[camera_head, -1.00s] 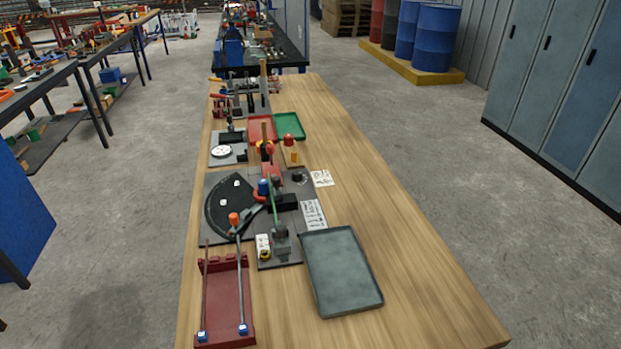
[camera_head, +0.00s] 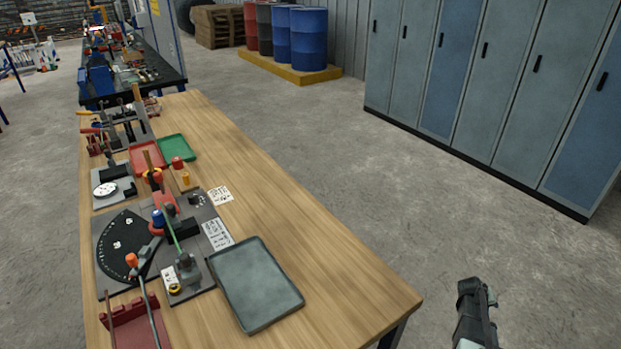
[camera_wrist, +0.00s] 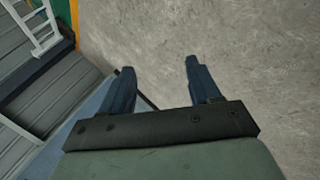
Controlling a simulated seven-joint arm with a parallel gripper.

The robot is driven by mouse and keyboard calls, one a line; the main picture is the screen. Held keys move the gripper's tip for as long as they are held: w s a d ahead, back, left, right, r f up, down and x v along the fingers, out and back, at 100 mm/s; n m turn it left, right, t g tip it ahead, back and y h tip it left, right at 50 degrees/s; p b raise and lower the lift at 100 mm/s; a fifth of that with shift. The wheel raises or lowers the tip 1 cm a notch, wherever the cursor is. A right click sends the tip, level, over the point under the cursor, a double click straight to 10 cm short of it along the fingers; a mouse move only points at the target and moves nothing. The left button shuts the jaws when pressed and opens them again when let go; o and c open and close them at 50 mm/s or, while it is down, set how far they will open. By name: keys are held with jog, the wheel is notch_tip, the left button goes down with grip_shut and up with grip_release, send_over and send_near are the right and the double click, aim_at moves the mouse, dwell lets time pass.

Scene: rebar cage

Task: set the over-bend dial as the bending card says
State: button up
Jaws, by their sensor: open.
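The bending station (camera_head: 115,280) is a dark plate on the wooden bench, with a black quadrant plate and a green rod across it. A small yellow-and-black knob (camera_head: 174,289) sits beside a white label at its front; a dark round knob (camera_head: 195,201) sits at its back right. I cannot tell which is the over-bend dial. A white printed card (camera_head: 217,235) lies at the plate's right edge, and another (camera_head: 220,195) lies behind it; their text is too small to read. My gripper (camera_wrist: 158,68) is open and empty over bare floor, away from the bench.
A grey tray (camera_head: 291,303) lies right of the station. A red rack (camera_head: 128,312) holds rods in front. Red and green trays (camera_head: 176,149) and a white round gauge (camera_head: 105,189) stand farther back. The bench's right side is clear. Lockers (camera_head: 480,95) stand beyond open floor.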

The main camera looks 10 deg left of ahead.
jog(key=w+a+r+n+t, duration=0.2)
jog(key=w+a+r, duration=1.2)
jog(key=w+r, duration=0.4)
jog(key=w+a+r+n+y, duration=0.15)
jog(key=a+r, duration=0.35)
jog(key=a, duration=0.8)
jog(key=w+a+r+n, duration=0.25)
jog(key=a+r, duration=0.25)
jog(key=a, duration=0.7)
jog(key=w+a+r+n+y, duration=0.15)
jog(key=a+r, duration=0.35)
jog(key=a, duration=0.8)
jog(key=n+g+y, duration=0.4)
jog(key=n+g, duration=0.1)
jog(key=n, duration=0.4)
send_near(192, 195)
jog(key=f, duration=0.8)
jog(key=shift+w+f, duration=0.35)
